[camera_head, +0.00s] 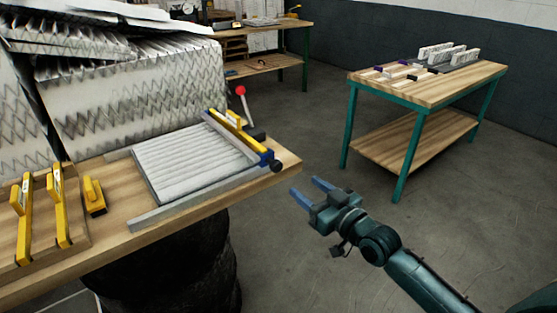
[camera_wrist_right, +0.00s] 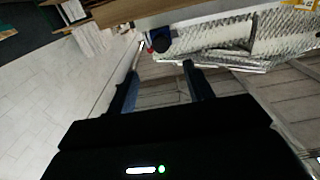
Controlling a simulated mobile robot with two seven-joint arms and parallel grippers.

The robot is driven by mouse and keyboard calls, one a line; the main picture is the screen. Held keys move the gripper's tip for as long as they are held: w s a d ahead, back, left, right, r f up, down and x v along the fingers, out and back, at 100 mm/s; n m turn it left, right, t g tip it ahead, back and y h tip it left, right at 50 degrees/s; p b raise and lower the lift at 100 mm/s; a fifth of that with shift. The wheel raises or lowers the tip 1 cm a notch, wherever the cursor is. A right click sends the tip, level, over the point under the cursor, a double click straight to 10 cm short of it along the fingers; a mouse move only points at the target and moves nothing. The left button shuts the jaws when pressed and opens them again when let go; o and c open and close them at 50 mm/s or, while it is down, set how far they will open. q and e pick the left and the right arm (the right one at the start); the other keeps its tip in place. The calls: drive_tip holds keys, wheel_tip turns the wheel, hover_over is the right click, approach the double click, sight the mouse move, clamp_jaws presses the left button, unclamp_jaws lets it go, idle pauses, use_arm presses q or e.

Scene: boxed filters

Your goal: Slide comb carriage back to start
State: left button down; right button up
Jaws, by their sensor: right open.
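The comb carriage (camera_head: 240,137) is a yellow bar with a blue end and a black knob, lying across the right end of a pale pleated filter (camera_head: 190,162). The filter sits in a grey metal frame (camera_head: 180,208) on the wooden bench. My right gripper (camera_head: 305,186) is open and empty, in the air off the bench's right edge, apart from the knob and nearer the viewer. In the right wrist view, a blue part with a dark knob (camera_wrist_right: 158,44) shows beyond the open fingertips (camera_wrist_right: 160,72). My left gripper is not in view.
A lever with a red ball (camera_head: 241,90) stands behind the carriage. Yellow combs (camera_head: 60,207) and a yellow block (camera_head: 94,196) lie at the bench's left. Stacked pleated filters (camera_head: 130,90) rise behind. A green-legged table (camera_head: 425,86) stands right; floor between is clear.

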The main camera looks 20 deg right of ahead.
sight(279, 167)
drive_tip(key=x, duration=1.2)
drive_tip(key=shift+w+a, duration=0.2)
drive_tip(key=shift+a, duration=0.05)
drive_tip(key=shift+f, duration=0.1)
drive_tip(key=shift+c, duration=0.4)
clamp_jaws()
